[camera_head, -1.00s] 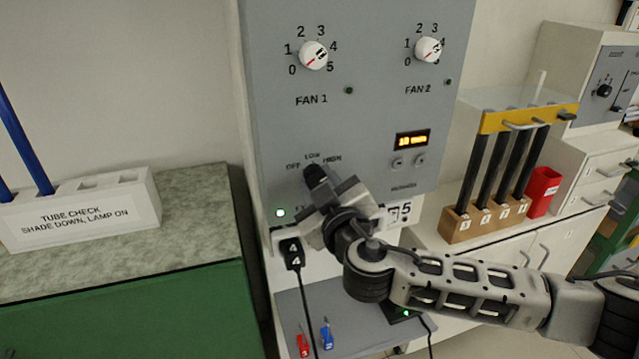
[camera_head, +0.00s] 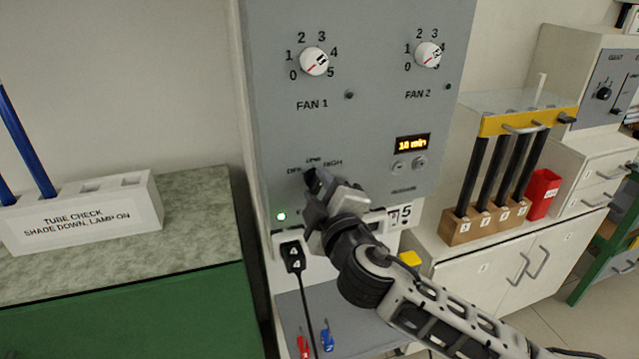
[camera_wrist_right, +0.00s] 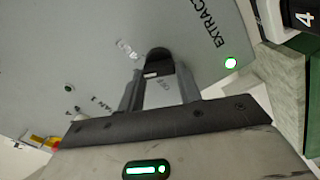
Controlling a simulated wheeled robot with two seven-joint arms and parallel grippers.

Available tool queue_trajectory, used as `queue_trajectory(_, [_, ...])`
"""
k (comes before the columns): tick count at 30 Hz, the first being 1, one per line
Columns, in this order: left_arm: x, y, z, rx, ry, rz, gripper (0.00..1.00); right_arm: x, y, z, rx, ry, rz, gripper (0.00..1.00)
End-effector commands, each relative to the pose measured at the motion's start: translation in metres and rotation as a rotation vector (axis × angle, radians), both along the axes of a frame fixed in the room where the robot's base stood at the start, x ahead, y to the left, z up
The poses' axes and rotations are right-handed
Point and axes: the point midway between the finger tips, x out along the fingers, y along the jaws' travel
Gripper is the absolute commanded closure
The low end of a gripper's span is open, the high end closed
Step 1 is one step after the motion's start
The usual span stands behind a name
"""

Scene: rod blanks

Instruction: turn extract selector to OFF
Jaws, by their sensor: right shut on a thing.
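The extract selector is a black knob (camera_head: 311,179) low on the grey panel, under the labels OFF, LOW and HIGH. My right gripper (camera_head: 316,191) reaches it from below right and is shut on it. In the right wrist view the dark knob (camera_wrist_right: 158,58) sits between the two fingertips of my right gripper (camera_wrist_right: 158,85), beside the EXTRACT lettering. The fingers partly cover the knob, and I cannot tell exactly which label it points at. A green lamp (camera_head: 281,216) left of the selector is lit. My left gripper is not in view.
FAN 1 (camera_head: 314,61) and FAN 2 (camera_head: 428,54) knobs sit higher on the panel. A lit timer display (camera_head: 412,143) is right of the selector. A black plug (camera_head: 291,256) marked 4 hangs below. A rod rack (camera_head: 488,220) stands at the right.

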Motion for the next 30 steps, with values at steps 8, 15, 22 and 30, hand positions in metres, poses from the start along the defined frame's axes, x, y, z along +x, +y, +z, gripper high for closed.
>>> queue_trajectory(8, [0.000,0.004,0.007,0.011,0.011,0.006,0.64,0.000,0.001,0.001,-0.251,-0.079,0.000,0.88])
queue_trajectory(15, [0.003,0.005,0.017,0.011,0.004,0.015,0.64,0.000,0.001,0.000,-0.469,-0.151,0.001,0.88])
queue_trajectory(22, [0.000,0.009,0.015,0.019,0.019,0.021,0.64,0.000,0.001,-0.003,-0.677,-0.219,0.002,0.88])
queue_trajectory(30, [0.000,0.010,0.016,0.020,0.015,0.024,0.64,-0.001,0.001,-0.006,-0.921,-0.300,0.003,0.88])
